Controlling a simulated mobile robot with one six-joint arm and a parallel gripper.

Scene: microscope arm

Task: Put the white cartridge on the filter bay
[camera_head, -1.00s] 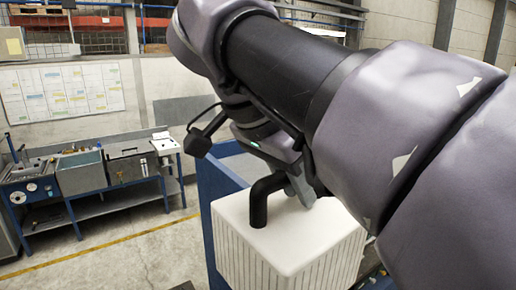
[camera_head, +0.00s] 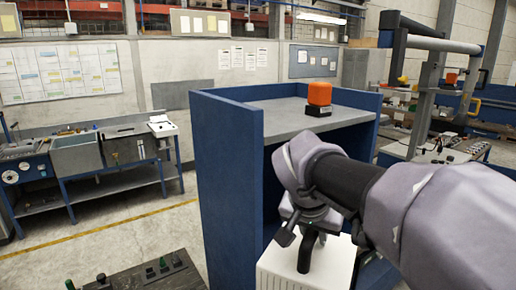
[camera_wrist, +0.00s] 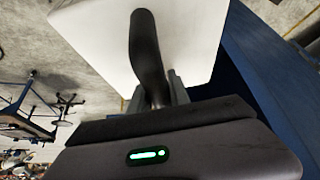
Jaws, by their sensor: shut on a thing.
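The white cartridge (camera_head: 335,262) is a white box with a black curved handle (camera_head: 305,256) on top. It is at the bottom of the head view, its lower part cut off by the picture edge. My gripper (camera_head: 312,226) is shut on the handle, with the cartridge hanging from it. In the wrist view the cartridge (camera_wrist: 200,38) fills the upper middle, and the gripper fingers (camera_wrist: 160,92) close around its handle. A blue open-fronted cabinet (camera_head: 232,180) with a grey top stands behind the cartridge. I cannot tell for sure whether it is the filter bay.
An orange block (camera_head: 319,93) on a black base sits on the cabinet's grey top. A dark panel with knobs (camera_head: 145,274) is at the lower left. A workbench (camera_head: 90,160) stands along the left wall. Open floor lies between bench and cabinet.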

